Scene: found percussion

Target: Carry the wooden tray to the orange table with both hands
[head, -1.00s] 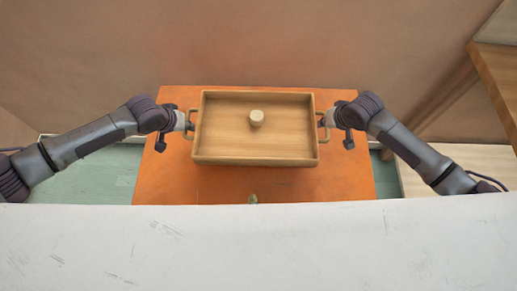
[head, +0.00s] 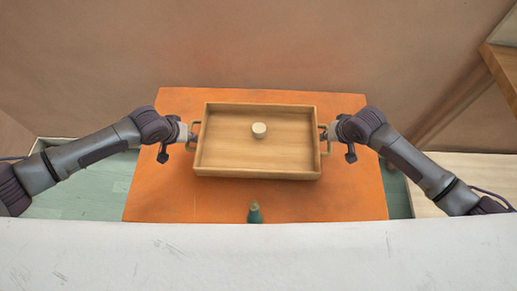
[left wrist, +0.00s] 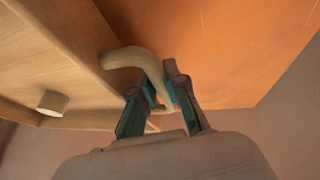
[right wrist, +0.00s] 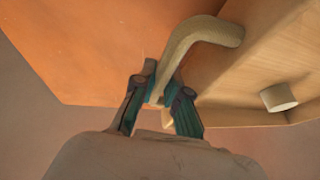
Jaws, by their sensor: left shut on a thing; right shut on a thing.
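The wooden tray (head: 225,172) is over the orange table (head: 160,205) in the head view, roughly level. A small pale cylinder (head: 259,130) stands inside it. My left gripper (head: 192,134) is shut on the tray's left handle, which shows in the left wrist view (left wrist: 140,62). My right gripper (head: 326,134) is shut on the right handle, which shows in the right wrist view (right wrist: 200,32). I cannot tell from the head view whether the tray touches the tabletop or hangs above it.
A small dark green bottle-like thing (head: 254,213) is at the table's near side, in front of the tray. A white surface (head: 250,255) fills the bottom of the head view. A wooden piece of furniture (head: 502,70) is at the far right.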

